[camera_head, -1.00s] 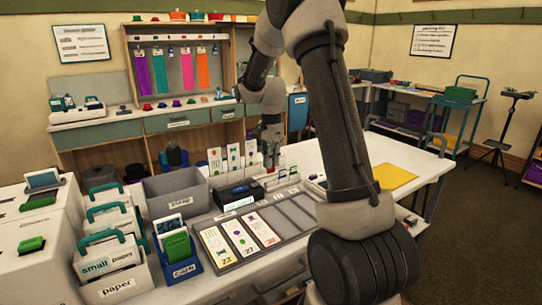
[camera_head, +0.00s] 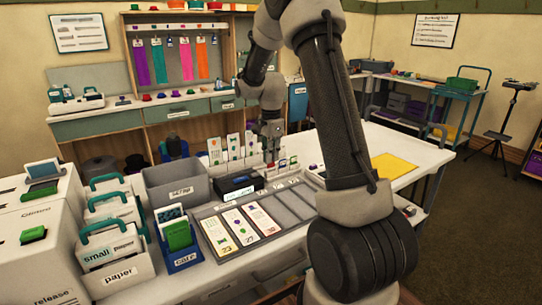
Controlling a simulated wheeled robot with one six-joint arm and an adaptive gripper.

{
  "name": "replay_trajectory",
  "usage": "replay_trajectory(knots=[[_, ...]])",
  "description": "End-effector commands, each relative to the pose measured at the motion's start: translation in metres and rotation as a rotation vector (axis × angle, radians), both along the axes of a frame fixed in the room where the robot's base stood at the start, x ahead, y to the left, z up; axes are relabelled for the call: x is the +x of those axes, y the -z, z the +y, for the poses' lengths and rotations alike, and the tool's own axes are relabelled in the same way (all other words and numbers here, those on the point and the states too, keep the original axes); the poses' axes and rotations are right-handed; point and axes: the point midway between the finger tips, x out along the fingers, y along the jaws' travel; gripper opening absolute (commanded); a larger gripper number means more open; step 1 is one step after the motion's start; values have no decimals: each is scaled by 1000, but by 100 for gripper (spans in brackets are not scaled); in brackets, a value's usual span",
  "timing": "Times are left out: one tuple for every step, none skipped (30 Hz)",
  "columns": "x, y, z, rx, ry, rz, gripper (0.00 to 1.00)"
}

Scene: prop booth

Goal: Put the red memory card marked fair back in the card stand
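My gripper (camera_head: 271,157) points down at the far side of the white counter, at the right end of a row of upright white cards (camera_head: 233,147) with coloured marks. A small red piece (camera_head: 271,166) shows at its fingertips. It may be the red memory card, but it is too small to read any marking. I cannot tell whether the fingers are closed on it or it stands just behind them. The finger gap is too small to make out. Which holder is the card stand is unclear.
A grey tray (camera_head: 281,208) with several printed cards lies at the counter's front. Behind it are a black device (camera_head: 238,187) and a grey bin (camera_head: 176,186). A blue box (camera_head: 184,259) with green cards stands left. A yellow sheet (camera_head: 398,164) lies right, with bare counter around it.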

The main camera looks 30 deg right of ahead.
Motion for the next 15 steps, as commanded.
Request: replay_trajectory(knots=[[0, 0, 0, 0, 0, 0, 0], [0, 1, 0, 0, 0, 0, 0], [0, 1, 0, 0, 0, 0, 0], [0, 2, 0, 0, 0, 0, 0], [0, 2, 0, 0, 0, 0, 0], [0, 3, 0, 0, 0, 0, 0], [0, 4, 0, 0, 0, 0, 0], [0, 5, 0, 0, 0, 0, 0], [0, 6, 0, 0, 0, 0, 0], [0, 7, 0, 0, 0, 1, 0], [0, 8, 0, 0, 0, 1, 0], [0, 9, 0, 0, 0, 1, 0], [0, 10, 0, 0, 0, 1, 0], [0, 12, 0, 0, 0, 2, 0], [0, 13, 0, 0, 0, 2, 0]])
